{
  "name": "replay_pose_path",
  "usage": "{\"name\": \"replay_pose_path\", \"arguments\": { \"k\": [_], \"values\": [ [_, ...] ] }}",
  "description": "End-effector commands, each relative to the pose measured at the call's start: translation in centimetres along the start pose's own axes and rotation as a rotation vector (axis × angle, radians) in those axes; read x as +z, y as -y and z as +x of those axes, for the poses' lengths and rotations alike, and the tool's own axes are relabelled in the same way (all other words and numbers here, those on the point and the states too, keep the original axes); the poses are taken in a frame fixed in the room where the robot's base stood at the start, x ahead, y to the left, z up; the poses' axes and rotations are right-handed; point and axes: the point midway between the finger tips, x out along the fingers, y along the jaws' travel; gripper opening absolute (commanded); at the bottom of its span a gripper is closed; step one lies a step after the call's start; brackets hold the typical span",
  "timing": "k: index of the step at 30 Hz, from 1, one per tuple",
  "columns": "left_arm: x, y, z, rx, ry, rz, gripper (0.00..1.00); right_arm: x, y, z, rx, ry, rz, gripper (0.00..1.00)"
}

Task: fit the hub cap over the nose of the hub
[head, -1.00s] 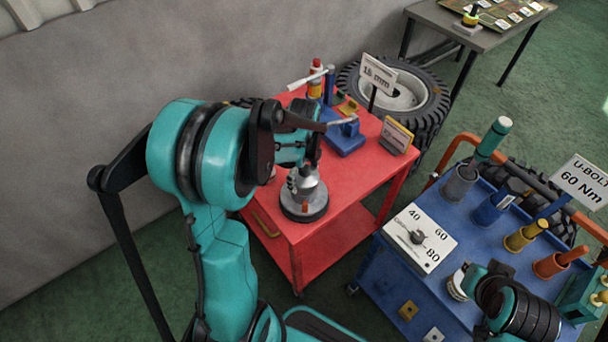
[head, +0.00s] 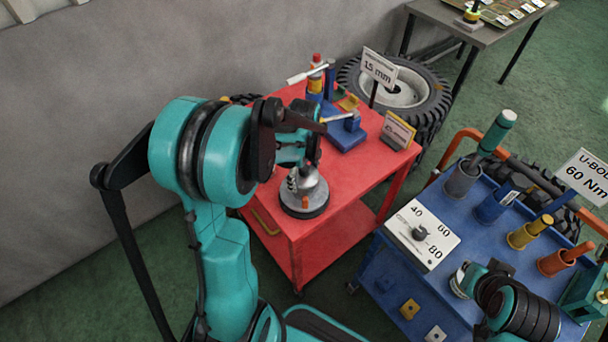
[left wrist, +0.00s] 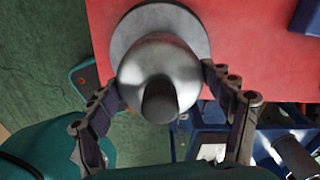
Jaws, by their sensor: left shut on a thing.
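My left gripper (head: 308,168) is over the red cart, pointing down at a silver dome (head: 312,188) above a dark round base (head: 304,205). In the left wrist view the dome (left wrist: 160,62) has a dark stub (left wrist: 159,100) towards the camera, and the grey disc (left wrist: 125,32) of the hub lies behind it.
A blue cart (head: 395,297) with a dial plate (head: 421,235) and coloured holders stands at right. My right arm (head: 515,305) is over its front. Tyres lie behind.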

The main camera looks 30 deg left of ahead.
Motion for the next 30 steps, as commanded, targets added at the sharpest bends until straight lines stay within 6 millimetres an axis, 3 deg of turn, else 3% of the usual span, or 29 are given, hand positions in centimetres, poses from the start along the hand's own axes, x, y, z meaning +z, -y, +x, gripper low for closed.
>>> {"name": "replay_pose_path", "arguments": {
  "k": [7, 8, 10, 23, 30],
  "values": [
    [0.0, 0.0, 0.7, 0.000, 0.000, 0.000, 0.47, 0.4, 0.0, 0.5, 0.000, 0.000, 0.000, 0.00],
    [0.0, 0.0, 0.7, 0.000, 0.000, 0.000, 0.83, 0.4, 0.0, 0.5, 0.000, 0.000, 0.000, 0.00],
    [0.0, 0.0, 0.6, 0.000, 0.000, 0.000, 1.00, 0.3, 0.0, 0.4, 0.000, 0.000, 0.000, 0.00],
    [0.0, 0.0, 0.1, 0.000, 0.000, 0.000, 1.00, 0.3, 0.0, 0.4, 0.000, 0.000, 0.000, 0.00],
    [0.0, 0.0, -4.3, 0.000, 0.000, 0.000, 1.00, 0.3, 0.0, 0.4, 0.000, 0.000, 0.000, 0.00]
  ]
}}
